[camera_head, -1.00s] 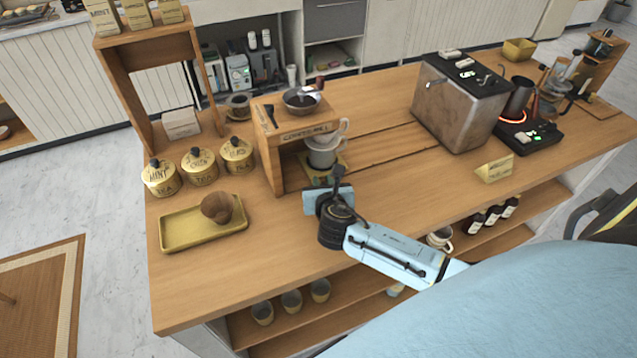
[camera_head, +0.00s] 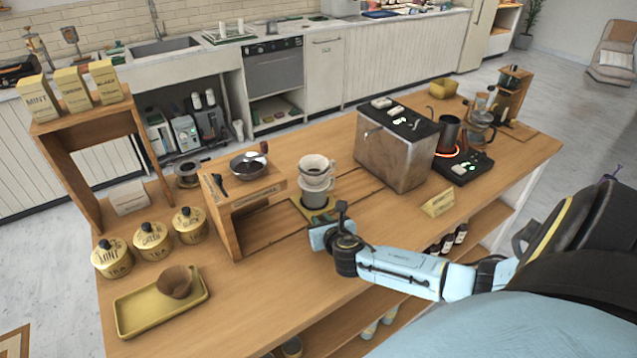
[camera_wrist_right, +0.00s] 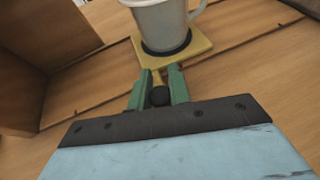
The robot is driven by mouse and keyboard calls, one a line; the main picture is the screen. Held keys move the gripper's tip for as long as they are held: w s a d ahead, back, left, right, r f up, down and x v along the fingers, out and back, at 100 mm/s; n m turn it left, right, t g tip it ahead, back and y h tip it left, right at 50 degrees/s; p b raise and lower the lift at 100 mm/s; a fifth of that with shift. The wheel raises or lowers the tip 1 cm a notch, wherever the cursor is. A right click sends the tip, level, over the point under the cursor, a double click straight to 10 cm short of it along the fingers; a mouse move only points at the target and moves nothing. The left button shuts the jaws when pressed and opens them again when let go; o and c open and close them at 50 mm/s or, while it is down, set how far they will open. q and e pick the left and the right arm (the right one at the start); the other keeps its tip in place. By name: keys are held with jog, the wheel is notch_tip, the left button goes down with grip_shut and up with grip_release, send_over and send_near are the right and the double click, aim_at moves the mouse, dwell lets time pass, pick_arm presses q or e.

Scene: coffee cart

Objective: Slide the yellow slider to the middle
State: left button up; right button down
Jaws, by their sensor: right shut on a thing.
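The yellow slider (camera_head: 325,214) is a flat square plate on the wooden counter's slotted track, just right of the wooden pour-over stand (camera_head: 252,187). A grey mug (camera_head: 315,196) with a pale dripper (camera_head: 316,167) on top stands upright on it. My right gripper (camera_head: 322,229) is at the slider's near edge; its fingertips are mostly hidden in the head view. In the right wrist view, its green fingers (camera_wrist_right: 158,91) are shut around the slider's small knob, with the slider plate (camera_wrist_right: 188,48) and mug (camera_wrist_right: 163,24) just beyond. My left gripper is out of view.
The track (camera_head: 352,192) runs right towards a metal coffee machine (camera_head: 395,150), with bare counter between. Tea tins (camera_head: 152,240) and a yellow tray (camera_head: 135,315) are at the left.

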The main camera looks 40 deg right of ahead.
jog(key=c, duration=1.3)
grip_release()
jog(key=p+v, duration=0.1)
jog(key=v, duration=1.2)
jog(key=shift+s+a+p, duration=0.1)
jog(key=shift+s+p, duration=0.1)
jog(key=shift+p, duration=0.1)
